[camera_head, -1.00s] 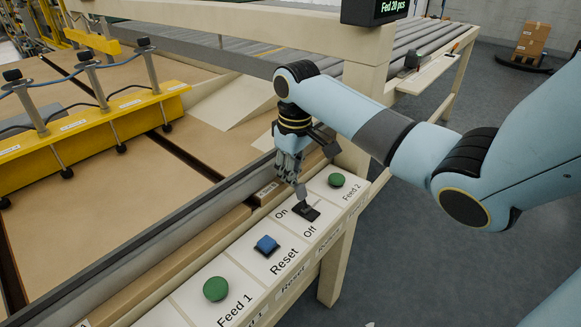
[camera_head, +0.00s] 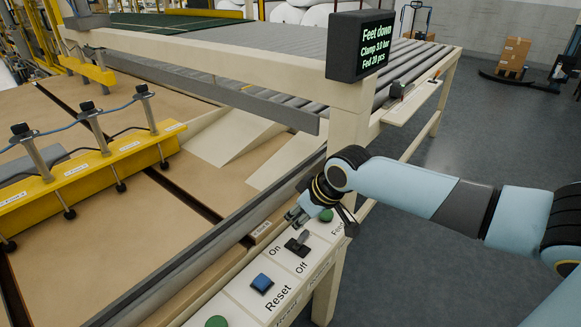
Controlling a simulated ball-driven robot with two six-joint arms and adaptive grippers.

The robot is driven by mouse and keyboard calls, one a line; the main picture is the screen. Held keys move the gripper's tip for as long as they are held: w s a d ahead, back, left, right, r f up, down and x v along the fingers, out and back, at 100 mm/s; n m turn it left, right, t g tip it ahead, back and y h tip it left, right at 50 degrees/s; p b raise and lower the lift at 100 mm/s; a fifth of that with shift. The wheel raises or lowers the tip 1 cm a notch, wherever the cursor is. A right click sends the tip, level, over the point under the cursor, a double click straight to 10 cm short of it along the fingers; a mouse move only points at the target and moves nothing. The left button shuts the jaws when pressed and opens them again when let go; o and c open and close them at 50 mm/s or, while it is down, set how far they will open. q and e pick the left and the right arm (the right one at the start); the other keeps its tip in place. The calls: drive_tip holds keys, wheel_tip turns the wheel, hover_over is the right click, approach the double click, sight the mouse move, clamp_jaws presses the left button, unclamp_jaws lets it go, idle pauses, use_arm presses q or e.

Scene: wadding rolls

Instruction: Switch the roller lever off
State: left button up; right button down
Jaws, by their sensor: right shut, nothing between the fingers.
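The roller lever (camera_head: 298,243) is a small dark switch with a grey stick on the white button panel (camera_head: 237,291), between the printed words On and Off. Its stick leans up and to the right in the picture; I cannot tell for sure which setting that is. My right gripper (camera_head: 294,216) is shut and empty. It is just beyond the lever, close to the green Feed 2 button (camera_head: 326,215), and appears apart from the lever. The arm partly hides the Feed 2 end of the panel. My left gripper is not in view.
A blue Reset button (camera_head: 262,283) and another green button (camera_head: 216,322) are nearer on the panel. A black display (camera_head: 361,46) reads "Feet down, Clamp 3.0 bar, Fed 20 pcs". A beam and rollers lie behind; a yellow clamp bar (camera_head: 90,180) is at left.

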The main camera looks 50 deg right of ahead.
drive_tip(key=shift+s+r+t+p, duration=0.1)
drive_tip(key=shift+s+t+p, duration=0.2)
drive_tip(key=shift+s+t, duration=0.1)
drive_tip(key=shift+s, duration=0.25)
drive_tip(key=shift+s+p, duration=0.1)
drive_tip(key=shift+p, duration=0.2)
